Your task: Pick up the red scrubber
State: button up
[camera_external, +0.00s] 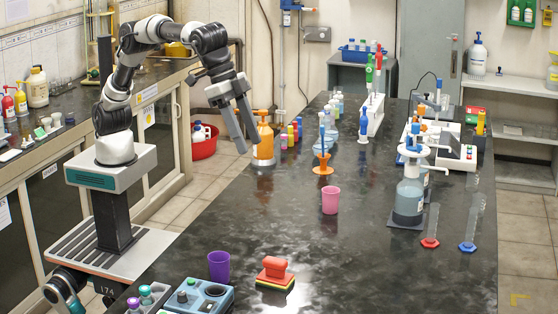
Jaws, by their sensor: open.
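The red scrubber (274,269) lies on the dark bench top (330,245) near the front. It is a red handled block over a layer with yellow and green at its lower edge. My gripper (244,147) is open and empty, its two fingers pointing down. It is up beside the left edge of the bench, farther back than the scrubber and well apart from it. Nothing hides the scrubber in this view.
A purple cup (219,266) and a blue-grey device (200,299) stand left of the scrubber. A pink cup (331,200) stands farther back. An orange bottle (263,140) is close to my gripper. The bench right of the scrubber is clear.

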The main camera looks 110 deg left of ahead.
send_near(275, 259)
jog(key=shift+p+x, duration=0.7)
jog(key=shift+x, duration=3.6)
grip_shut()
